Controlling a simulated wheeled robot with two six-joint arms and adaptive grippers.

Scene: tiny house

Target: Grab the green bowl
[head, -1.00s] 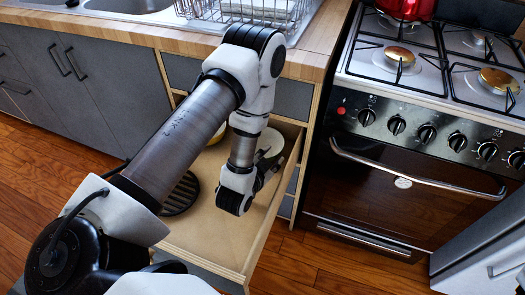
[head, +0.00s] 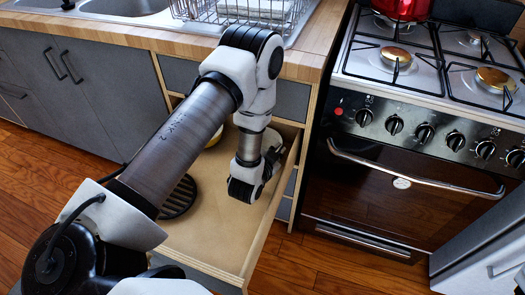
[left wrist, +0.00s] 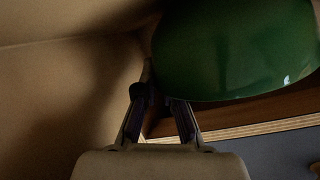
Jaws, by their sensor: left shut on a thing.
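The green bowl (left wrist: 235,50) fills the upper right of the left wrist view, its smooth glossy side close to the camera. My left gripper (left wrist: 160,100) is just below it, with its fingers at the bowl's lower left edge, shut on the bowl. The grip itself is dark and partly hidden. In the head view my left gripper (head: 270,165) is inside the open drawer, by its right wall. I cannot make out the bowl there, behind my arm. My right gripper is not in view.
The open wooden drawer (head: 215,235) also holds a black slatted round trivet (head: 181,198) and a partly hidden yellow item (head: 215,137). The counter (head: 120,36) lies above. The oven (head: 400,190) stands to the right, with a red pot (head: 400,8) on its stove.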

